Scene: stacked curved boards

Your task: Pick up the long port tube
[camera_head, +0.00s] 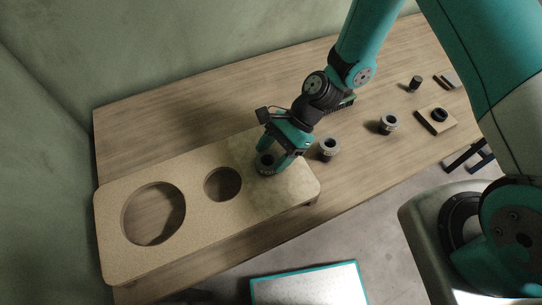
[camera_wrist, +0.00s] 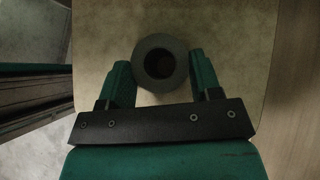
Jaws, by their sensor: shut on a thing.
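A dark grey round tube (camera_head: 266,160), which I take to be the long port tube, is at the pale right end of the curved-corner board. My gripper (camera_head: 275,158) comes down over it from above and is shut on it, one teal finger on each side. In the wrist view the tube (camera_wrist: 160,41) shows end-on as a thick ring with a dark bore, between the two fingers of my gripper (camera_wrist: 160,68). Its lower part is hidden, so I cannot tell whether it stands on the board or in a hole.
The board (camera_head: 115,205) has a large round hole and a smaller one. A grey tube (camera_head: 329,147) stands just right of the board, another (camera_head: 388,124) farther right. A small block with a dark ring (camera_head: 438,116) and small dark parts lie at the table's right end.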

